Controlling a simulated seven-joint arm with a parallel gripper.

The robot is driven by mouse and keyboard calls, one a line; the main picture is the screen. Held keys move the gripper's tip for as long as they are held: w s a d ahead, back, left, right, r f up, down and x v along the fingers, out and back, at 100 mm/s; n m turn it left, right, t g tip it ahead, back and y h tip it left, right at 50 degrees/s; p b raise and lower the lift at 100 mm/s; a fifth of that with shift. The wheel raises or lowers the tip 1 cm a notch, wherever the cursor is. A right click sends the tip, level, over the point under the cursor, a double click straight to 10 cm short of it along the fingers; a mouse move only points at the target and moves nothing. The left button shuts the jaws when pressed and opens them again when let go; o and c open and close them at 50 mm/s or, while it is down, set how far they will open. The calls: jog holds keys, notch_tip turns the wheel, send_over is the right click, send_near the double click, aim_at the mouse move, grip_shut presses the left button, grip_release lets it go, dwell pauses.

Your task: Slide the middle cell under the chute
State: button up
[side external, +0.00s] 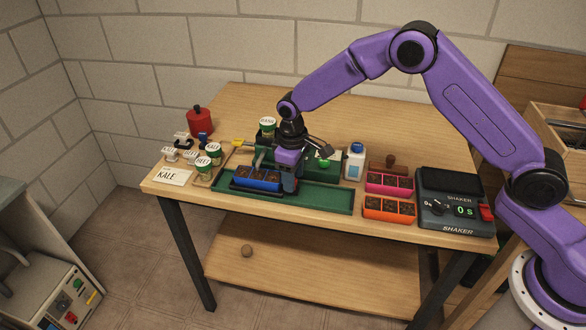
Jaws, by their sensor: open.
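A blue cell strip (262,185) with dark soil in its cells sits toward the left end of the long green tray (325,199). My gripper (289,189) is open, pointing down at the right end of the blue strip. I cannot tell whether its fingers touch the strip. A small grey slanted piece (258,160), perhaps the chute, stands just behind and above the strip. My gripper and wrist hide part of the area behind. Which cell lies under the grey piece is too small to tell.
Pink (389,183) and orange (389,208) cell strips and a shaker machine (455,205) stand to the right. A white bottle (355,161) stands behind the green tray. Labelled cups (213,153) and a KALE card (171,176) are at the left. The table's back right is clear.

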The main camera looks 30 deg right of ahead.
notch_tip(320, 180, up, 17)
jog(key=shift+s+a+r, duration=0.2)
jog(key=shift+a, duration=0.1)
jog(key=shift+s, duration=0.1)
dwell(0.5)
jog(key=s+d+n, duration=0.1)
jog(key=s+d, duration=0.4)
jog(key=s, duration=0.7)
jog(key=s+d+f+n, duration=0.1)
jog(key=s+d, duration=0.3)
jog(key=s, duration=0.8)
jog(key=s+d+f+n, duration=0.1)
jog(key=s+d+n, duration=0.2)
jog(key=s, duration=1)
jog(key=d, duration=0.2)
jog(key=shift+d+y, duration=0.3)
jog(key=shift+y, duration=0.1)
